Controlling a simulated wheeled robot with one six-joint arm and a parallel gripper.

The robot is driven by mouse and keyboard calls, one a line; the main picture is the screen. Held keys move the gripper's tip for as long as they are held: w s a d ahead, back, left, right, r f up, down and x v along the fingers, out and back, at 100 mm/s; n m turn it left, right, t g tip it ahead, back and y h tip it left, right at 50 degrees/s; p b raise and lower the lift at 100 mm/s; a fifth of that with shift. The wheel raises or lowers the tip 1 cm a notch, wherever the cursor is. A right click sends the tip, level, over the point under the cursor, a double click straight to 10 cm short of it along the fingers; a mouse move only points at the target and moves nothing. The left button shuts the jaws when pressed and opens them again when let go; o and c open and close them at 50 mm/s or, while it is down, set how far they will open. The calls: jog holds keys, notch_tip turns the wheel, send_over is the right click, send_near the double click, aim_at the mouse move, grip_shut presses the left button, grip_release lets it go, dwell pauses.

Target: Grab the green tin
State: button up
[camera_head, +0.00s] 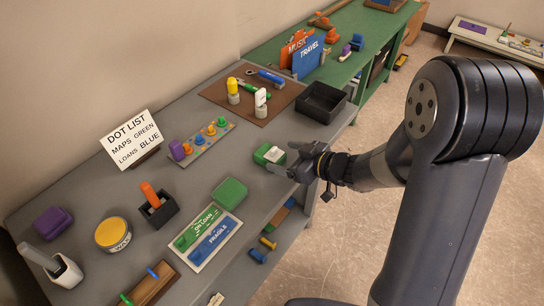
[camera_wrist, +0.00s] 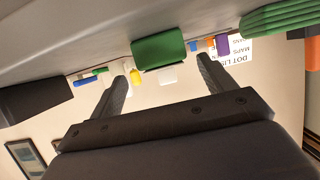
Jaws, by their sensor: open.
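The green tin (camera_head: 262,157) sits on the grey worktop near its right edge, with a white patch or lid on top. In the wrist view, which is upside down, the green tin (camera_wrist: 160,48) lies ahead between the two fingers. My gripper (camera_head: 284,158) is open and empty, low at the tin's right side. Its fingers also show in the wrist view (camera_wrist: 163,68), spread to either side of the tin. I cannot tell whether a fingertip touches it.
A green layered stack (camera_head: 230,193) stands nearby, beside a tray with green and blue signs (camera_head: 208,238). A black bin (camera_head: 322,102) and a brown mat (camera_head: 252,118) lie behind. A dot-list sign (camera_head: 131,139) stands at the wall. Worktop around the tin is mostly clear.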

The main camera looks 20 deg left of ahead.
aim_at(278, 156)
jog(key=x, duration=0.5)
jog(key=shift+a+f, duration=0.2)
jog(key=shift+a, duration=0.15)
jog(key=shift+s, duration=0.1)
jog(key=c, duration=1.1)
jog(key=shift+r, duration=0.1)
jog(key=shift+c, duration=0.2)
